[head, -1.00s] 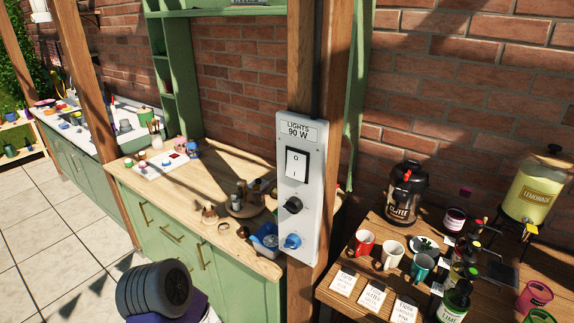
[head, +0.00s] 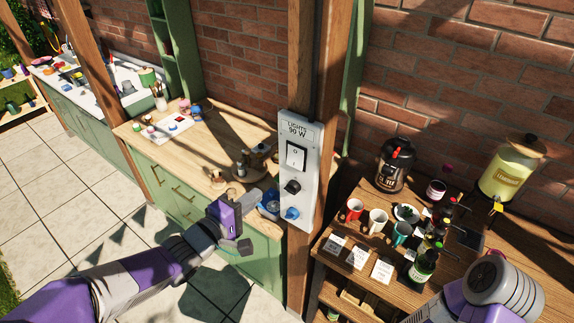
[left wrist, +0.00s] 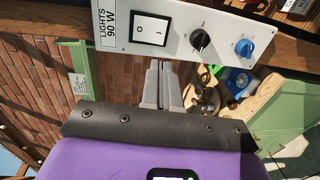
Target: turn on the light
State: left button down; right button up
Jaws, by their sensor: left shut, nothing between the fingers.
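A pale control panel (head: 298,175) labelled "LIGHTS 90 W" is fixed to a wooden post. It carries a white rocker switch (head: 296,156) in a black frame, a black knob (head: 292,187) and a blue knob (head: 291,213). I cannot tell which side of the rocker is pressed in. My left gripper (head: 236,220) is shut and empty, left of the panel's lower part. In the left wrist view its fingertips (left wrist: 161,66) point toward the panel, just below the rocker (left wrist: 150,29) in the picture and apart from it. My right gripper is out of view.
A wooden table (head: 336,262) on the right bears mugs, bottles, a dark urn (head: 395,165) and a lemonade dispenser (head: 508,170). A green cabinet (head: 180,195) with a cluttered wooden top stands behind my left arm. My right arm shows at bottom right.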

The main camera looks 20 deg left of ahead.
pick_arm(q)
jog(key=shift+w, duration=0.1)
jog(key=p, duration=0.2)
send_near(294, 165)
jog(key=x, duration=0.6)
jog(key=shift+w, duration=0.35)
jog(key=shift+d, duration=0.1)
